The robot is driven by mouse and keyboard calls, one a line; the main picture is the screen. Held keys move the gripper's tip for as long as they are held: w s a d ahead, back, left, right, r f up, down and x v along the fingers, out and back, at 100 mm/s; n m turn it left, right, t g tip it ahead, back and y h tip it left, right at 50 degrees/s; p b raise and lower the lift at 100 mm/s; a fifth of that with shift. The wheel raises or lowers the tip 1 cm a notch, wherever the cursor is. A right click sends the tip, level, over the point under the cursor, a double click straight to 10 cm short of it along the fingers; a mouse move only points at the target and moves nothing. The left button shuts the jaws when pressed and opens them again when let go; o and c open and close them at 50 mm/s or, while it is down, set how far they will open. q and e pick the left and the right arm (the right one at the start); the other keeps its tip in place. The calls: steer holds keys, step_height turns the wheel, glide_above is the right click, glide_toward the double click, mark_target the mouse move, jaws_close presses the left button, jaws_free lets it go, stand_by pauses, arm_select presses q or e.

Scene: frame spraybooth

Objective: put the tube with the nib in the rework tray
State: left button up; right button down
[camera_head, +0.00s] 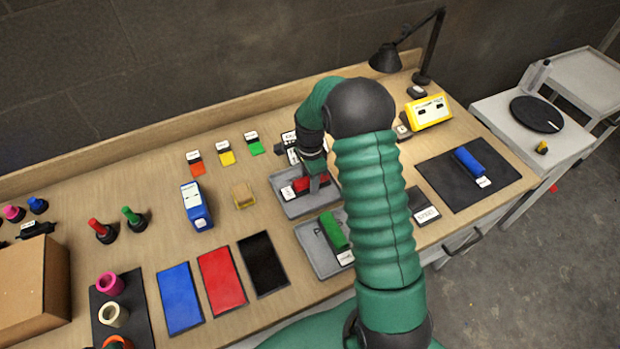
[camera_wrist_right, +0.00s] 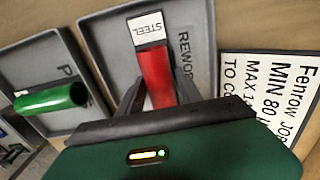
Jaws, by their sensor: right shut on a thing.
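A red tube (camera_head: 304,184) with a white tag marked STEEL is inside the outline of the grey rework tray (camera_head: 296,210). In the right wrist view the red tube (camera_wrist_right: 157,72) lies along the tray floor (camera_wrist_right: 197,80), beside the partly hidden word REWORK. My right gripper (camera_wrist_right: 160,92) is shut on the red tube, one finger on each side; in the head view it (camera_head: 314,176) points down over the tray. I cannot tell whether the tube touches the floor. No nib can be made out. My left gripper is not in view.
A green tube (camera_head: 333,229) lies in a second grey tray (camera_head: 307,240) nearer the front. A blue tube (camera_head: 466,160) lies on a dark mat (camera_head: 440,178) at right. A printed card (camera_wrist_right: 270,100) stands close by the rework tray. A lamp (camera_head: 430,60) stands behind.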

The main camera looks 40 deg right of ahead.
steer(key=shift+f, duration=0.15)
steer(key=c, duration=0.8)
jaws_free()
steer(key=shift+d, duration=0.1)
